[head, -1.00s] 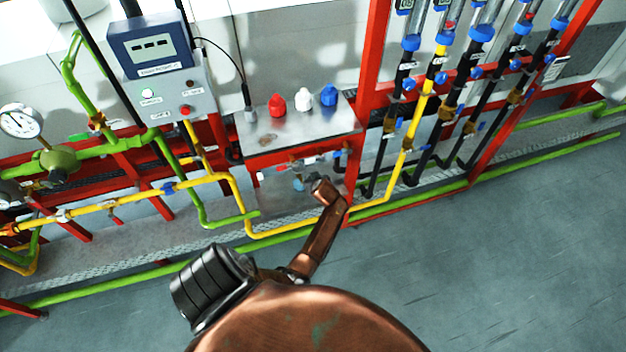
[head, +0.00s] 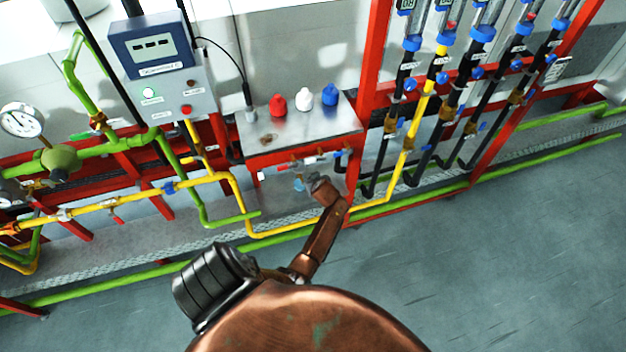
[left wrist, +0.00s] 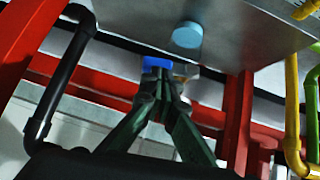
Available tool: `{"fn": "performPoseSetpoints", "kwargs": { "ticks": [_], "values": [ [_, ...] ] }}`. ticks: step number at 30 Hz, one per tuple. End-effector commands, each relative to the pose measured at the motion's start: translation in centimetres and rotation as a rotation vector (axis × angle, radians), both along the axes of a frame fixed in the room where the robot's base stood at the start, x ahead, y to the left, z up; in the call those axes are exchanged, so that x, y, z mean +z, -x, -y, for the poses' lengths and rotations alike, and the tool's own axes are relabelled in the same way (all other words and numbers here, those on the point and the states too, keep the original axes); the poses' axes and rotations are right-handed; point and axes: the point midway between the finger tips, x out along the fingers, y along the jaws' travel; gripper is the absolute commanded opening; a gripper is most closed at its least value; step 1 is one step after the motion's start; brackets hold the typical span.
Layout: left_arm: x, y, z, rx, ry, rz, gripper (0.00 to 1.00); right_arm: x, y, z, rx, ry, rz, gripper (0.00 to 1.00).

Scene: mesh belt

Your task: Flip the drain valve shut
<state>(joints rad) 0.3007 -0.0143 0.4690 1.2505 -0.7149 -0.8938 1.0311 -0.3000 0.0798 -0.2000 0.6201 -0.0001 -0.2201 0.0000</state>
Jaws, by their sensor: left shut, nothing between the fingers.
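A short pipe run with small valve parts (head: 296,164) crosses the front of the steel-topped red stand in the head view. A light-blue piece (head: 299,184) hangs below it, beside the end of my copper arm. In the left wrist view my left gripper (left wrist: 160,76) is shut and empty, its dark green fingers meeting in a point. A blue handle (left wrist: 157,62) sits right at the fingertips; I cannot tell whether they touch it. A light-blue round part (left wrist: 187,35) is just above and to the right. My arm hides the gripper in the head view. My right gripper is not in view.
Red, white and blue knobs (head: 304,98) stand on the steel top. Yellow pipe (head: 236,195) and green pipe (head: 110,277) run close by. A red frame post (left wrist: 238,125) and a black pipe (left wrist: 65,75) flank my fingers. The grey floor at right is clear.

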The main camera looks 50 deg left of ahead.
Motion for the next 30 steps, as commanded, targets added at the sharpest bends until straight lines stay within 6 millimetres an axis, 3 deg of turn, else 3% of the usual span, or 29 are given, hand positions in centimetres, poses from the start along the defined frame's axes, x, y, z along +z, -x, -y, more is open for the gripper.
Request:
{"fn": "performPoseSetpoints", "kwargs": {
  "ticks": [6,19,28,30],
  "values": [
    [-0.4,1.1,-0.6,0.005,0.001,-0.005,0.0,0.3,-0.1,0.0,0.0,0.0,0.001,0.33],
    [-0.1,1.3,-0.6,0.004,0.001,-0.005,0.0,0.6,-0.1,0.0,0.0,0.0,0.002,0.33],
    [4.3,1.1,-0.5,-0.003,0.0,0.0,0.0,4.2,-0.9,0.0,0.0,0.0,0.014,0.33],
    [5.3,1.2,0.6,-0.006,0.002,-0.001,0.0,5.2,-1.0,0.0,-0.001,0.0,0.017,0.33]
  ]
}}
